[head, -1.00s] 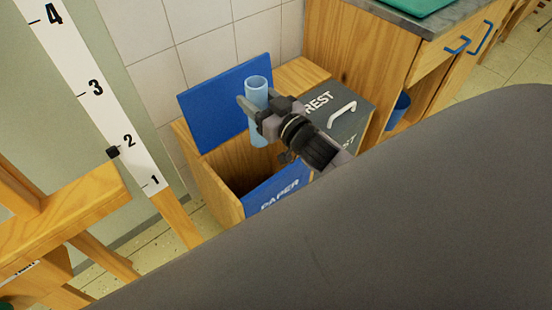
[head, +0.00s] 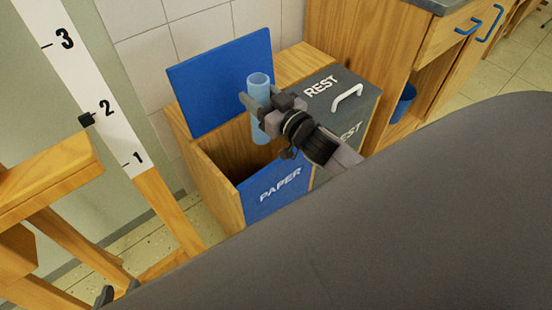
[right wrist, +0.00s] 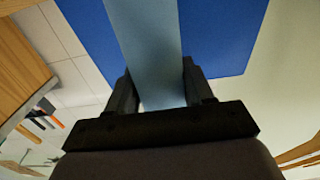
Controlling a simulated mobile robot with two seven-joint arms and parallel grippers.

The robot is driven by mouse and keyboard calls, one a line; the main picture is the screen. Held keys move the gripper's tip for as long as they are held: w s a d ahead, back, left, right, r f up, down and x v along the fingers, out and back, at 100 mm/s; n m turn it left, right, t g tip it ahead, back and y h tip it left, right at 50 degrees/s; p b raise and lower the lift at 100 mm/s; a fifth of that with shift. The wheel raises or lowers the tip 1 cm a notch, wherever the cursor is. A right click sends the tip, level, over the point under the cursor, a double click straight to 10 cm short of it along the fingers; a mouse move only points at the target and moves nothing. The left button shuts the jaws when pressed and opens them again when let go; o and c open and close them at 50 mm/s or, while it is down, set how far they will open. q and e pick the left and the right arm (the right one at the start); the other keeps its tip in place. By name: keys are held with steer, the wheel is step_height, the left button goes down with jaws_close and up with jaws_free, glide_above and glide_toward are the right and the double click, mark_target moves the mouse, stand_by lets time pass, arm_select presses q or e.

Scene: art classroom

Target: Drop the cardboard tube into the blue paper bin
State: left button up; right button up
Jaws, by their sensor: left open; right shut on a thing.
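The light blue cardboard tube (head: 259,86) is upright in my right gripper (head: 256,108), which is shut on it. In the head view, the tube overlaps the opening of the paper bin (head: 275,190), a wooden box with a blue PAPER front. Its blue lid (head: 220,82) stands open behind. I cannot tell how high the tube's lower end is. The right wrist view shows the tube (right wrist: 148,45) between both fingers, with the blue lid (right wrist: 220,35) behind. My left gripper (head: 118,294) shows only dark fingertips at the lower left; it is open.
A closed grey REST bin (head: 330,92) with a white handle adjoins the paper bin on the right. A wooden cabinet (head: 440,55) stands beyond it. A wooden frame (head: 50,190) and a numbered white scale (head: 85,85) stand at the left.

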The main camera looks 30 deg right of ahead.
arm_select(q)
steer(key=shift+d+r, duration=0.1)
steer(key=shift+d, duration=0.1)
arm_select(e)
steer(key=shift+f, duration=0.2)
steer(key=o, duration=1.1)
steer(key=shift+c, duration=0.2)
steer(key=s, duration=0.3)
steer(key=s+p, duration=0.1)
steer(key=s, duration=0.1)
steer(key=shift+s+d, duration=0.2)
steer(key=shift+d, duration=0.15)
steer(key=shift+s+d, duration=0.15)
steer(key=shift+s, duration=0.6)
arm_select(q)
steer(key=shift+s+a+f, duration=0.2)
steer(key=shift+a+f, duration=0.15)
steer(key=shift+a, duration=0.1)
arm_select(e)
steer(key=shift+s, duration=0.1)
